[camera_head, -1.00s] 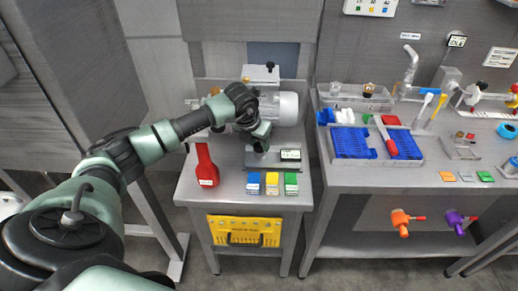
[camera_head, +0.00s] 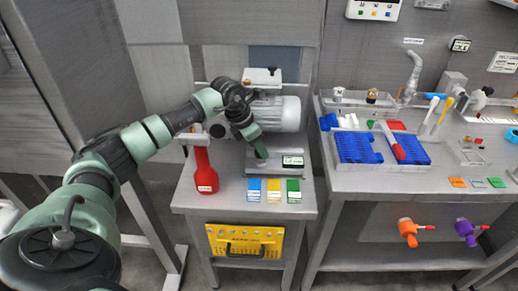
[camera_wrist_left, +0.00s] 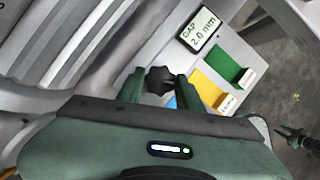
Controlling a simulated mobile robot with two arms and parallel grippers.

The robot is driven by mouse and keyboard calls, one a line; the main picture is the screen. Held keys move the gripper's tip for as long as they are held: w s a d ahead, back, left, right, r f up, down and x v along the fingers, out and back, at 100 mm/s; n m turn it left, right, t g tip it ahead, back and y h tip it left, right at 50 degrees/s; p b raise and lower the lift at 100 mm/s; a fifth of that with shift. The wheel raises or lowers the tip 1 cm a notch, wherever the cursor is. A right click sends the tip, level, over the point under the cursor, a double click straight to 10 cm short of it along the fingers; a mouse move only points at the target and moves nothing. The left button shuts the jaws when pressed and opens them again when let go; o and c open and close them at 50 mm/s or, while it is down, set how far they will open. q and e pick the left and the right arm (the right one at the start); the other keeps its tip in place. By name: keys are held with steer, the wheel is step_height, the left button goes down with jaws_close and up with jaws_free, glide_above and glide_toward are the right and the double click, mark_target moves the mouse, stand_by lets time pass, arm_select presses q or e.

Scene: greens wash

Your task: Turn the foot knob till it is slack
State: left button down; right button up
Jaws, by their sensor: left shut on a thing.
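The foot knob (camera_wrist_left: 158,79) is black and star-shaped. In the left wrist view it sits between the two green fingers of my left gripper (camera_wrist_left: 157,90), which is shut on it. In the head view my left gripper (camera_head: 261,151) reaches down to the plate in front of the grey motor (camera_head: 280,113), and the knob is hidden there. A small display (camera_head: 293,161) beside it also shows in the wrist view (camera_wrist_left: 199,28), where it reads "GAP 2.0 mm".
Blue (camera_head: 254,190), yellow (camera_head: 273,190) and green (camera_head: 293,190) blocks line the table's front. A yellow panel (camera_head: 244,241) hangs below. The right bench (camera_head: 372,180) holds blue racks and taps.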

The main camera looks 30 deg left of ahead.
stand_by(0.3)
arm_select(q)
steer(key=c, duration=0.9)
jaws_free()
steer(key=b+v, duration=0.1)
steer(key=v, duration=0.7)
steer(key=shift+p+x, duration=1.3)
steer(key=shift+x, duration=2.75)
